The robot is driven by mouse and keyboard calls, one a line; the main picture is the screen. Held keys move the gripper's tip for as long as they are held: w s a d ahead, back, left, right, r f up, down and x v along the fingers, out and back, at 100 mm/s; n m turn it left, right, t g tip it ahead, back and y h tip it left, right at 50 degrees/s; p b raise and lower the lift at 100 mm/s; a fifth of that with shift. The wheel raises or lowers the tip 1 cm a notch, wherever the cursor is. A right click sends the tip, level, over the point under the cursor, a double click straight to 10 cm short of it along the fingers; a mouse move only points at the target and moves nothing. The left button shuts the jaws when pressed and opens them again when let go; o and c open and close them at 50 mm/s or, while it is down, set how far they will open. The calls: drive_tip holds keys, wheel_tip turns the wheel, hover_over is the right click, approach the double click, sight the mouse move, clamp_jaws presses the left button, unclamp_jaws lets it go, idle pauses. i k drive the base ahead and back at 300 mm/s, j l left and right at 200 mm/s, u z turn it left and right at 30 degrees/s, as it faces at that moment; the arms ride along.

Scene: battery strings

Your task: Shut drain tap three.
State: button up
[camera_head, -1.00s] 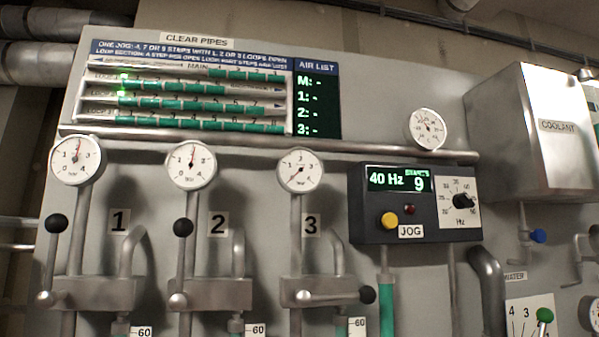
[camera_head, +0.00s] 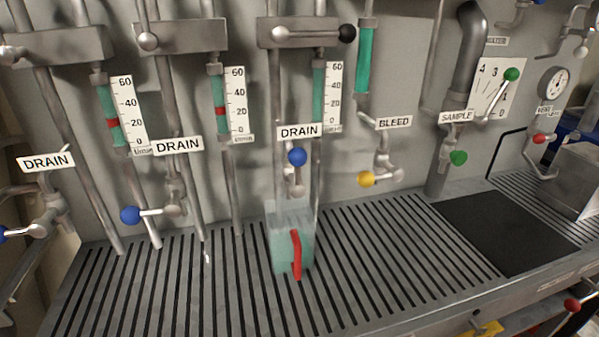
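Drain tap three is the rightmost of the three taps labelled DRAIN in the head view. Its blue ball knob (camera_head: 297,157) stands above the tap body (camera_head: 295,188), so its lever points upward. A clear jug (camera_head: 283,240) with a red handle (camera_head: 296,254) stands on the grating under this tap and looks pale green; I cannot tell its fill or whether water is running. The second drain tap's blue knob (camera_head: 130,215) and the first's (camera_head: 3,235) both lie out to the left, with their levers near horizontal. My gripper is not in view.
The yellow BLEED knob (camera_head: 366,178) is right of tap three, and the green SAMPLE knob (camera_head: 458,158) is farther right. The slotted grating (camera_head: 180,290) is mostly clear, with a dark panel (camera_head: 505,232) at right. The third valve's black knob (camera_head: 346,33) points right.

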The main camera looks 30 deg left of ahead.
sight(297, 156)
drive_tip(key=i+u, duration=0.1)
drive_tip(key=u, duration=0.3)
drive_tip(key=i+j+u, duration=0.1)
drive_tip(key=u, duration=0.65)
drive_tip(key=i+u, duration=0.15)
drive_tip(key=u, duration=0.25)
drive_tip(key=i+l, duration=0.15)
